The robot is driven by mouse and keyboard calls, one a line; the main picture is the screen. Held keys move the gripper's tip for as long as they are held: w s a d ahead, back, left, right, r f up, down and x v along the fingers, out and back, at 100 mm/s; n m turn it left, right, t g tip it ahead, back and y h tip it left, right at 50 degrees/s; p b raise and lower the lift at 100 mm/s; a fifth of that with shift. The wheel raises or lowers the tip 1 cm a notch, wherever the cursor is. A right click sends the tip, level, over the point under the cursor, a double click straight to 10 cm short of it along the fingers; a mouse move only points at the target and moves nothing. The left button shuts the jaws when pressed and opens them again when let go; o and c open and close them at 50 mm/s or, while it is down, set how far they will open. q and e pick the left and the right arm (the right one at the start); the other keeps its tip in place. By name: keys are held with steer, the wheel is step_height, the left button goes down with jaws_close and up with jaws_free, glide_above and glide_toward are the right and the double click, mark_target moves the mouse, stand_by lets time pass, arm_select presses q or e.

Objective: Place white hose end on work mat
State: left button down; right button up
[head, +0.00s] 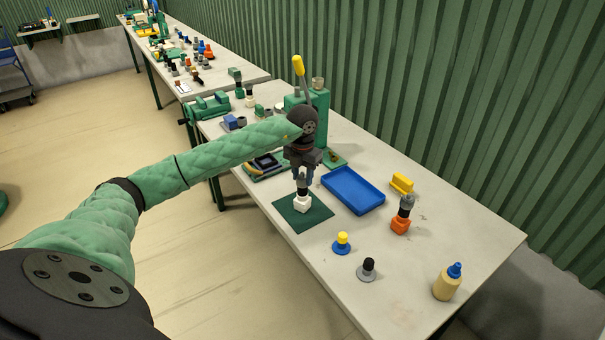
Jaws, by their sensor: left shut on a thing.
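The white hose end (302,204) is a small white block-like piece with a dark and grey upper part. It is upright over the dark green work mat (318,216), and its base appears to touch the mat. My left gripper (302,176) points down from above and is shut on the upper part of the white hose end. The fingers hide part of its top. My right gripper is not in view.
A blue tray (353,190) lies just right of the mat. An orange-based fitting (401,222), a yellow block (402,183), a blue-and-yellow piece (341,243), a grey-and-black piece (367,269) and a bottle (447,284) stand nearby. A green press (316,112) stands behind my gripper.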

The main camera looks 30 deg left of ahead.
arm_select(q)
steer(key=c, duration=1.4)
jaws_free()
steer(key=shift+f, duration=0.1)
steer(key=o, duration=0.4)
steer(key=shift+c, duration=0.2)
steer(key=shift+o, duration=0.5)
